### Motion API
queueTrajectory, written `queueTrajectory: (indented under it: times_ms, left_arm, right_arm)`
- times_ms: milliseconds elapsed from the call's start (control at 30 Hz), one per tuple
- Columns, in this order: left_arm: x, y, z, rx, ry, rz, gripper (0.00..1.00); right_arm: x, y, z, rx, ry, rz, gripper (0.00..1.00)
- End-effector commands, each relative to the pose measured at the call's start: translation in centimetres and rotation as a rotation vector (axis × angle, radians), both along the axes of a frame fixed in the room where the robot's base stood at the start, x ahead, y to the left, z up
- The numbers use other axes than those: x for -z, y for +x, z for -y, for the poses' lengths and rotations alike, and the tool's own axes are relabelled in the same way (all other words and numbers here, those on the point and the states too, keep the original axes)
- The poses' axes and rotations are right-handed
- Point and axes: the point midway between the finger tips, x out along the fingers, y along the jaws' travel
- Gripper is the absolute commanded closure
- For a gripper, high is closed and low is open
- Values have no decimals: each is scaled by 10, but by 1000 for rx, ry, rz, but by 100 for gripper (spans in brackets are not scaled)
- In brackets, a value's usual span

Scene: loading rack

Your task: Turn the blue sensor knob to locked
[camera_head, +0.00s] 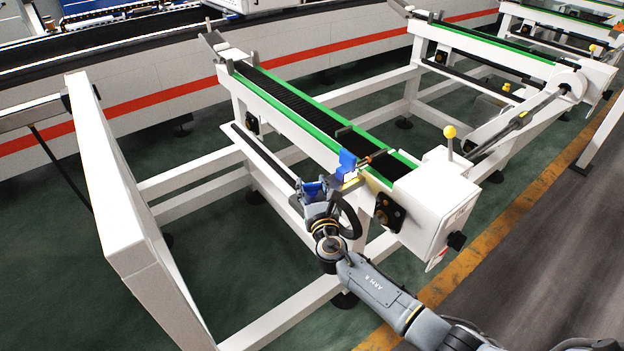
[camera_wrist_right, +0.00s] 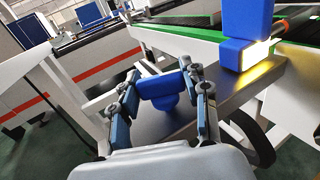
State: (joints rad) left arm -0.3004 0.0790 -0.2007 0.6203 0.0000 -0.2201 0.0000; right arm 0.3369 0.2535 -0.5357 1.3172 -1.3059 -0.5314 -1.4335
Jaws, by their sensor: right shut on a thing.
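The blue knob (camera_wrist_right: 158,88) sits on a dark grey bracket plate (camera_wrist_right: 190,115) in the right wrist view, with a wide bar-shaped top and a rounded part below. My right gripper (camera_wrist_right: 160,77) has one finger on each side of the bar and is shut on it. In the head view my right gripper (camera_head: 313,187) reaches the bracket beside the conveyor, and the fingers largely cover the knob there. A blue upright sensor block (camera_head: 347,162) stands right of the gripper; it also shows in the wrist view (camera_wrist_right: 243,52). My left gripper is not in view.
The green-edged conveyor (camera_head: 300,118) runs behind the bracket, with a white end box (camera_head: 433,205) and a yellow-topped lever (camera_head: 449,135) at its right. A black curved part (camera_head: 351,217) is close to the gripper. A white frame post (camera_head: 105,180) stands at left.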

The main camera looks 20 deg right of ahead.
Motion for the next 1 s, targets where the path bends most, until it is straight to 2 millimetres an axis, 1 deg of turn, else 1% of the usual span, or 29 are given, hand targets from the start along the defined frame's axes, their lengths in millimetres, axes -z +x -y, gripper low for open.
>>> queueTrajectory:
  times_ms: [33,167,267,467,667,1000]
  left_arm:
    - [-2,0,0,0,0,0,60]
    - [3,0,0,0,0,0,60]
    - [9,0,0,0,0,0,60]
    - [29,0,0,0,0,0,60]
    - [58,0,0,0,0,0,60]
    - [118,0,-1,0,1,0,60]
  right_arm:
    - [0,0,-3,43,6,0,86]
    - [2,1,-3,166,5,0,86]
    - [3,1,-3,262,4,0,86]
    - [5,1,-3,451,2,1,86]
    - [7,2,-3,641,0,2,86]
    - [7,2,-1,927,-1,5,86]
